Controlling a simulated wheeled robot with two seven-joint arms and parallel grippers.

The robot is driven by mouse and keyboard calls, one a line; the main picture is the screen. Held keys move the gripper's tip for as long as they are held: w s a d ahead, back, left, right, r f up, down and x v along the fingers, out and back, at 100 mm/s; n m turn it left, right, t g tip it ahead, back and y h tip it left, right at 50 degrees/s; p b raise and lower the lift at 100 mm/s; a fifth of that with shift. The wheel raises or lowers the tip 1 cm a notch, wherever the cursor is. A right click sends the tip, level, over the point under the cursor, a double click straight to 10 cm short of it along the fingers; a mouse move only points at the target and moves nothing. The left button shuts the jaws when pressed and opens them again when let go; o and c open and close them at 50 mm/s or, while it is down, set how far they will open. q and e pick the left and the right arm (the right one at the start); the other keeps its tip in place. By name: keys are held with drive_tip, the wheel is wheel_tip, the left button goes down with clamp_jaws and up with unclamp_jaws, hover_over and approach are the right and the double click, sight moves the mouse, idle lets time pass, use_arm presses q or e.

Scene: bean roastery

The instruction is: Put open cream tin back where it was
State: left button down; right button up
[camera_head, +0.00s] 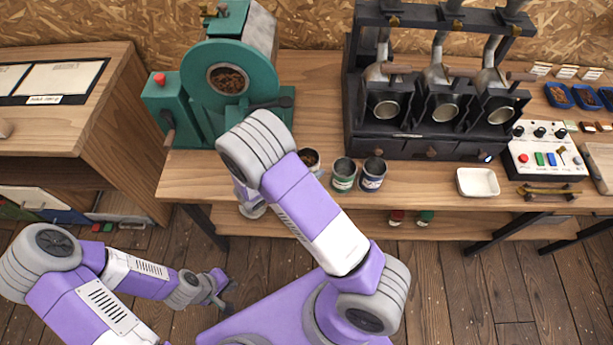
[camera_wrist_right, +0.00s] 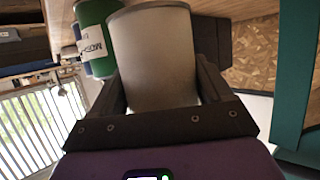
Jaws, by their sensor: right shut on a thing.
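The open cream tin (camera_head: 314,169) stands at the bench's front edge in the head view, partly hidden by my right arm, with brown contents at its mouth. In the right wrist view the pale cream tin (camera_wrist_right: 153,60) sits between the two dark fingers of my right gripper (camera_wrist_right: 158,88), which is shut on it. I cannot tell whether its base touches the bench. In the head view my right arm hides most of that gripper. My left gripper (camera_head: 224,289) is empty over the floor at lower left, its fingers apart.
A green-labelled tin (camera_head: 344,176) and a blue-labelled tin (camera_head: 373,176) stand just right of the cream tin. The green roaster (camera_head: 197,95) is left behind it, the dark three-barrel machine (camera_head: 421,146) right behind. A white dish (camera_head: 478,182) is further right, with clear bench (camera_head: 420,180) between.

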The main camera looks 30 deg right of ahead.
drive_tip(key=shift+f+b, duration=0.4)
drive_tip(key=shift+f, duration=1.9)
drive_tip(key=shift+f, duration=0.1)
drive_tip(key=o, duration=1.2)
drive_tip(key=shift+r, duration=0.2)
drive_tip(key=p+v, duration=0.1)
drive_tip(key=v, duration=1.1)
drive_tip(key=shift+s+f, duration=0.1)
